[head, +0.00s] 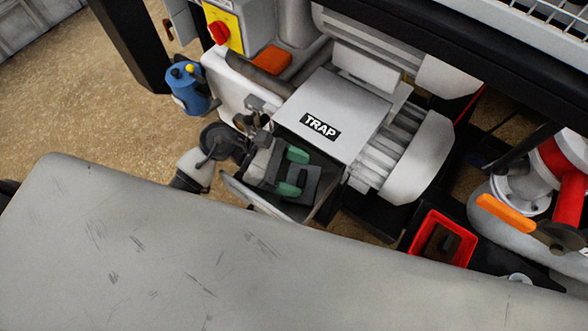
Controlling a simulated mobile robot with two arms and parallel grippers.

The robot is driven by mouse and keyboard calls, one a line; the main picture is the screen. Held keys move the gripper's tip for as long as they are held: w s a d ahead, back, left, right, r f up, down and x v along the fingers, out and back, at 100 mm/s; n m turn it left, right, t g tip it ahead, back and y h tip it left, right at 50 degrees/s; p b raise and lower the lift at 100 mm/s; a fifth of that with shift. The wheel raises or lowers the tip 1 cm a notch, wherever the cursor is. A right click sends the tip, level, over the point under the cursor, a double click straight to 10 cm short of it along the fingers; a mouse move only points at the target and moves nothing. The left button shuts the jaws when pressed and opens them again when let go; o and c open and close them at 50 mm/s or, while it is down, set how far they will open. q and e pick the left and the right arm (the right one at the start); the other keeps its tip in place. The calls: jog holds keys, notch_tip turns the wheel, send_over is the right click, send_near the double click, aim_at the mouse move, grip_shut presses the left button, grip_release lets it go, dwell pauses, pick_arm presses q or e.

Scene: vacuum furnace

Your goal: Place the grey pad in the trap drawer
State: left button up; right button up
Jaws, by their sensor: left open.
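The trap drawer (243,192) is pulled out from the white box labelled TRAP (345,105), with its light front edge towards the lower left. My left gripper (293,172) reaches in over the drawer from the left. Its two green-tipped fingers are apart, so it is open. A dark grey flat piece, which looks like the grey pad (307,183), lies in the drawer beside and between the fingertips. The fingers and the box partly hide the drawer's inside, and I cannot tell whether the fingers touch the pad. My right gripper is out of view.
A grey scratched surface (180,250) fills the foreground. A blue canister (187,90) stands left of the machine. A red bin (443,238) and a red pipe with an orange lever (506,213) are at right. A yellow panel with a red knob (225,27) is above.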

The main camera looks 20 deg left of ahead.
pick_arm(q)
jog(key=shift+r+p, duration=0.35)
jog(key=shift+r, duration=0.1)
jog(key=shift+r+p, duration=0.5)
jog(key=shift+p, duration=0.05)
jog(key=shift+a+f+b, duration=0.1)
jog(key=shift+a+b, duration=0.4)
jog(key=shift+a, duration=0.55)
jog(key=b+v, duration=0.1)
jog(key=v, duration=0.9)
jog(key=shift+d, duration=0.1)
